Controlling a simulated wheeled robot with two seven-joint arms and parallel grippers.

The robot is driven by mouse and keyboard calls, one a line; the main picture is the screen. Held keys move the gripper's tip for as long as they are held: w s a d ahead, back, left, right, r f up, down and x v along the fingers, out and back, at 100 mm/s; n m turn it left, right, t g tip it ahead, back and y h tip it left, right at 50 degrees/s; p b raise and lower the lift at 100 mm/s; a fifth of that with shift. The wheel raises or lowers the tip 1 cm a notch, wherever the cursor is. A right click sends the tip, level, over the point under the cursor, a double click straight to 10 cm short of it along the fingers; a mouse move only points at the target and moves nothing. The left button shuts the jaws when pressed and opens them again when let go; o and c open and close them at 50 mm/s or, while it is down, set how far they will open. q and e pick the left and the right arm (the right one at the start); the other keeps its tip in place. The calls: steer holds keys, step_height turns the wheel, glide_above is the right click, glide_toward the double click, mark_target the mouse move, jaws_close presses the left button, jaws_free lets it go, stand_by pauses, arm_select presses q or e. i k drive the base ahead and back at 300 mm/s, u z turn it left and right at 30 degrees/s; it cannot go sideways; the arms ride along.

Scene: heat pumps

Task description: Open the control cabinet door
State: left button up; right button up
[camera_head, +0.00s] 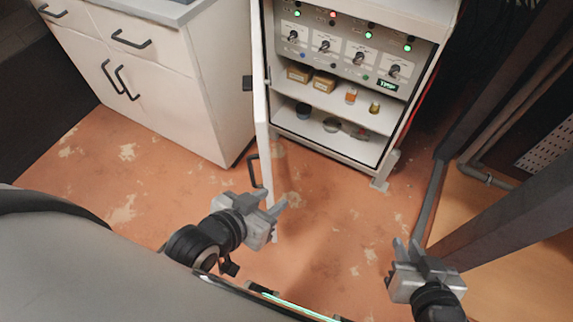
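The control cabinet (322,157) stands at the upper middle with its front open to view. Its white door (260,75) is swung out on the left side and shows nearly edge-on. A dark handle (253,171) sits low on the door. My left gripper (278,203) is just below the handle, close to the door's lower end. Its fingers are spread, with nothing visible between them; I cannot tell whether it touches the door. My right gripper (406,246) is in front of the cabinet at lower right, apart from it; its fingers look parted and empty.
Inside are a switch panel (345,50) with lit lamps and shelves holding small boxes (299,73) and other small parts. A white drawer cabinet (155,75) stands left of the door. Dark beams and pipes (490,178) are at right. The floor in front is clear.

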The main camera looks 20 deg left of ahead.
mark_target(260, 119)
steer(key=z, duration=2.35)
steer(key=k, duration=2.85)
steer(key=u, duration=1.9)
